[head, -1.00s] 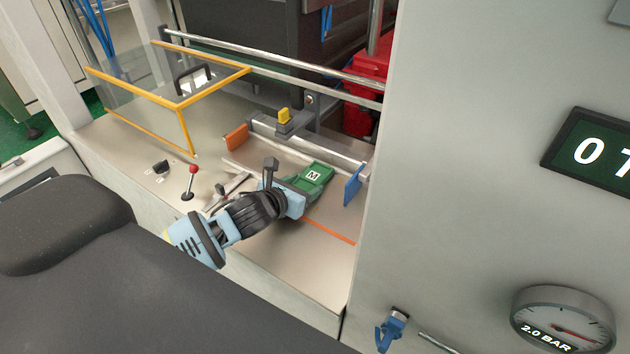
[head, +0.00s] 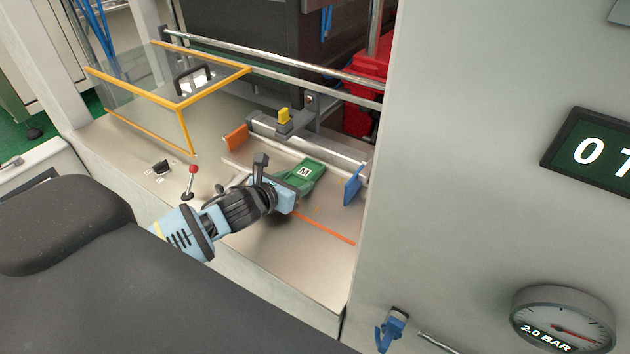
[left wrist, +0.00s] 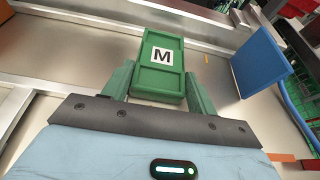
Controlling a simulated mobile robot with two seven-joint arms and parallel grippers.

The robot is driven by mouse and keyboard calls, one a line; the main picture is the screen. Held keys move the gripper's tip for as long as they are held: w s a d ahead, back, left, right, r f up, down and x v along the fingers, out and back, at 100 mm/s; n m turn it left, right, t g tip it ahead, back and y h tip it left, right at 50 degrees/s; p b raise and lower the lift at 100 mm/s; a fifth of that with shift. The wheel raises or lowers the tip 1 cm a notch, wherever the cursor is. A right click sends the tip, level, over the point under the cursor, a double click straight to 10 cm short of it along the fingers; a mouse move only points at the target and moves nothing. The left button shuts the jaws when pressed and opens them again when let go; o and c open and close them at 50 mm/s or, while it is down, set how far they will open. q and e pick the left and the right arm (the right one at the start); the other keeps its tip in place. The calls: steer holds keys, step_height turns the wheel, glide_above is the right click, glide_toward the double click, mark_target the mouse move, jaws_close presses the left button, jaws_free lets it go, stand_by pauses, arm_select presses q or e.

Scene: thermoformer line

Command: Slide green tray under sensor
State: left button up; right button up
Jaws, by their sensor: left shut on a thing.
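The green tray (head: 314,171), marked with a white M label, lies on the beige deck, in front of the metal rail. It also shows upright in the middle of the left wrist view (left wrist: 160,84). My left gripper (head: 293,190) is shut on the tray's near end, one finger on each side in the left wrist view. A small grey block with a yellow top (head: 284,118), which looks like the sensor, sits above the rail, behind and left of the tray. The tray is not beneath it. My right gripper is not in view.
An orange plate (head: 236,137) stands at the rail's left end and a blue plate (head: 353,186) at its right. An orange line (head: 327,231) marks the deck. A red-knobbed lever (head: 192,172) and a yellow-framed clear guard (head: 150,95) stand at left.

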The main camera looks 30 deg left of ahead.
mark_target(264, 169)
arm_select(q)
steer(key=shift+w+a, duration=0.15)
steer(key=shift+a, duration=1.65)
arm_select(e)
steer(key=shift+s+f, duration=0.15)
arm_select(q)
steer(key=shift+a, duration=0.35)
steer(key=shift+a, duration=0.1)
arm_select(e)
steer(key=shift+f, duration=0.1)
